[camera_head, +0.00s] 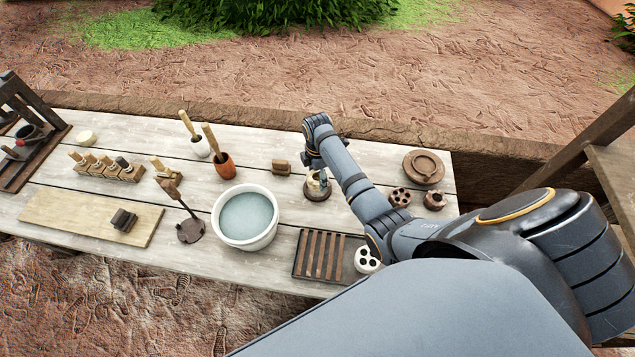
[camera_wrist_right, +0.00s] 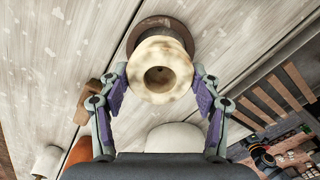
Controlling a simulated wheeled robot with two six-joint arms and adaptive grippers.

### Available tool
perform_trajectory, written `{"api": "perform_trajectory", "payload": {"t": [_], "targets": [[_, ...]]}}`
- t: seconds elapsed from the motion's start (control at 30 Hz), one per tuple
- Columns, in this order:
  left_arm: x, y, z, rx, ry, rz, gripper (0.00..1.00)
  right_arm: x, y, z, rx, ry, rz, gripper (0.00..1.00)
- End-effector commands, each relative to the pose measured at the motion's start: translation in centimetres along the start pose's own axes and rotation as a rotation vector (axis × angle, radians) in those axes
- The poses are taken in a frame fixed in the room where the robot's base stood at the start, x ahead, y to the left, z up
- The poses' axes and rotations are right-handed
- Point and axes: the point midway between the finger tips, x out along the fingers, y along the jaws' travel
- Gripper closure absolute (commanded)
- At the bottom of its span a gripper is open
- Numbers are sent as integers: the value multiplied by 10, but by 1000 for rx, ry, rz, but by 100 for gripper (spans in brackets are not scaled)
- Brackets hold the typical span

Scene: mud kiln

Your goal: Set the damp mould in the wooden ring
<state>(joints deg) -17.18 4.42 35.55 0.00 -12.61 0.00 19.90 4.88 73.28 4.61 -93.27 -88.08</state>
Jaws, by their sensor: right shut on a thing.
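The damp mould is a pale cream round piece with brownish stains and a dark hole in its middle (camera_wrist_right: 150,77); in the head view it shows as a small cream shape (camera_head: 313,184). My right gripper (camera_wrist_right: 160,88) has a finger at each side of it and is shut on it. I cannot tell whether the mould touches the ring. My left gripper is not in view.
A white water bowl (camera_head: 246,244) and a slatted rack (camera_head: 320,254) stand nearer the front edge. A small brown block (camera_head: 281,167) lies left of the ring, with an orange pot (camera_head: 225,168) beyond.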

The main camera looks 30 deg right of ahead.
Motion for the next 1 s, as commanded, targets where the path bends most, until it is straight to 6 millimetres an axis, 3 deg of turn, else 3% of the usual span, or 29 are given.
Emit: {"api": "perform_trajectory", "payload": {"t": [0.13, 0.37, 0.7, 0.73, 0.9, 1.0], "targets": [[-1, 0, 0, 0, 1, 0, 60, 6, 0, 0, -1, 0, -1, 76], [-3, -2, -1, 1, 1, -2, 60, 40, 0, 0, -2, 0, 0, 76], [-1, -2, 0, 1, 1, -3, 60, 45, 0, 0, -2, -1, 1, 76], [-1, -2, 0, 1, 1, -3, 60, 46, 0, 0, -2, -1, 1, 34], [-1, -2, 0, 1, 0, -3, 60, 45, 0, 0, -2, -1, 1, 13], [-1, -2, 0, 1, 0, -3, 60, 45, 0, 0, -2, -1, 1, 13]]}}
